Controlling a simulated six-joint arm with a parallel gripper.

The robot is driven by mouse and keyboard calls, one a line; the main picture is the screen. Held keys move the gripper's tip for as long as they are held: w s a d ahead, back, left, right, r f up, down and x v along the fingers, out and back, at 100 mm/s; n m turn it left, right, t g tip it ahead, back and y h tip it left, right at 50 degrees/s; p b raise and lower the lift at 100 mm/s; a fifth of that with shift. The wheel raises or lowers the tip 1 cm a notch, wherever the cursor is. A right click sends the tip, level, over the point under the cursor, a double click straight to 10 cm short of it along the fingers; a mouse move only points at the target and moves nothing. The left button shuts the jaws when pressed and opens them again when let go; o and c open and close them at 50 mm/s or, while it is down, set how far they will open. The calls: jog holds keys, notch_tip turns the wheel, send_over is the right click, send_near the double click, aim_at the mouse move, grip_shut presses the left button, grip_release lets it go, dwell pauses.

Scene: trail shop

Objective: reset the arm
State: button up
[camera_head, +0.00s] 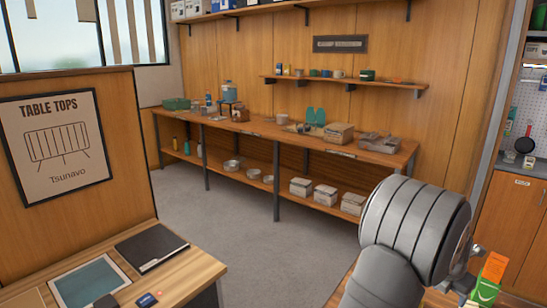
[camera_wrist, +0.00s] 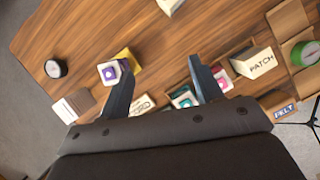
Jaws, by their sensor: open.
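My gripper (camera_wrist: 160,60) shows in the wrist view with its two dark fingers spread apart. Nothing is between the fingertips; the bare wooden table top (camera_wrist: 135,25) lies below them. A white box with a purple mark (camera_wrist: 110,73) is just left of the left finger. A box marked PATCH (camera_wrist: 253,62) is to the right of the right finger.
In the wrist view a black round item (camera_wrist: 55,68) is at the left and a green roll (camera_wrist: 305,53) at the right. In the head view an orange and green packet (camera_head: 489,278) shows beside my arm. A long shelf bench (camera_head: 290,138) stands along the wall, with clear floor before it.

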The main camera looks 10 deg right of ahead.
jog(key=a+f+m+g, duration=0.1)
jog(key=a+m+g, duration=0.3)
jog(key=a+m, duration=0.9)
jog(key=shift+w+a+f+g+y, duration=0.2)
jog(key=shift+a+g+y, duration=0.2)
jog(key=shift+a, duration=2.25)
